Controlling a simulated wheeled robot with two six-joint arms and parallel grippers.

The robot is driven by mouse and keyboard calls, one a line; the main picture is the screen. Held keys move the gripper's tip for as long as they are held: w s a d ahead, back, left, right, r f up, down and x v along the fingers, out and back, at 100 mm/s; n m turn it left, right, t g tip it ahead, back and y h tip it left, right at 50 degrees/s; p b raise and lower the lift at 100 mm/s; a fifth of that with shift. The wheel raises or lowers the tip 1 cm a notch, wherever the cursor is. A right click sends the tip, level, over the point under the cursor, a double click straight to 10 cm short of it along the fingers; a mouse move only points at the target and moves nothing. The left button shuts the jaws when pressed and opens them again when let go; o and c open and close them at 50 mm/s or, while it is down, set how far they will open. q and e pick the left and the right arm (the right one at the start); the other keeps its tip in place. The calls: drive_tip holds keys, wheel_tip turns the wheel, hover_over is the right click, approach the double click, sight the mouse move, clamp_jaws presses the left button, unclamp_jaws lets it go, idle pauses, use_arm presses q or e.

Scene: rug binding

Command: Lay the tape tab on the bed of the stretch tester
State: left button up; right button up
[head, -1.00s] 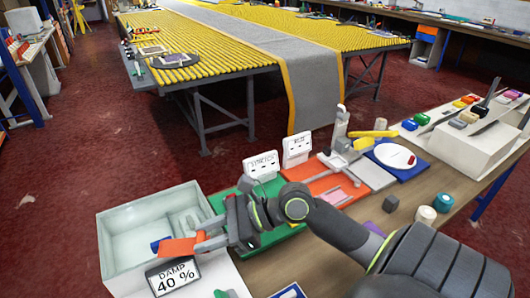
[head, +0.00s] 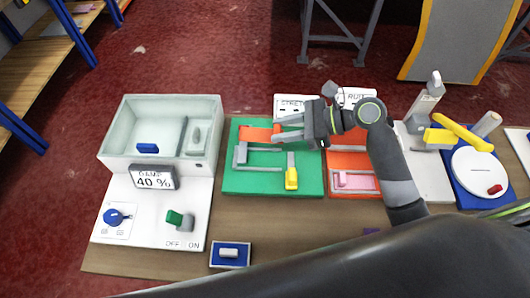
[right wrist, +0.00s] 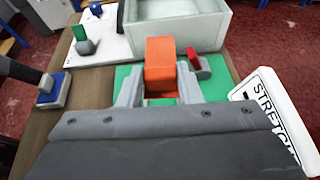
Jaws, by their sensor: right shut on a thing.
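The tape tab is an orange strip (head: 256,134), held by my right gripper (head: 277,130). The gripper is shut on its end, and the tab points left over the back part of the green stretch tester (head: 233,182). In the right wrist view the tab (right wrist: 160,66) stands out between the two grey fingers (right wrist: 159,90), with green base showing below. The tester has a grey clamp, rails and a yellow handle (head: 291,179). Whether the tab touches the bed is not clear. My left gripper is not in view.
A pale open box (head: 112,145) with a 40 % damp display (head: 153,178) stands left of the tester. A stretch sign (head: 290,101) stands behind it. An orange rub station (head: 352,160) is close on the right.

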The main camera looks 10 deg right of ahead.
hover_over(276, 160)
drive_tip(key=shift+n+g, duration=0.3)
wheel_tip(276, 160, down, 6)
drive_tip(key=shift+a+r, duration=0.1)
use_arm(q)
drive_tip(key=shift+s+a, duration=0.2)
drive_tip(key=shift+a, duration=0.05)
use_arm(e)
drive_tip(key=shift+f, duration=2.2)
drive_tip(key=shift+f, duration=0.1)
drive_tip(key=o, duration=0.7)
drive_tip(key=b+v, duration=0.1)
drive_tip(key=v, duration=1)
drive_tip(key=shift+f+b, duration=0.15)
drive_tip(key=shift+b, duration=0.25)
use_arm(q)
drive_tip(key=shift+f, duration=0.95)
use_arm(e)
drive_tip(key=shift+s+d+r, duration=0.15)
drive_tip(key=shift+d+r, duration=0.2)
drive_tip(key=shift+d, duration=0.25)
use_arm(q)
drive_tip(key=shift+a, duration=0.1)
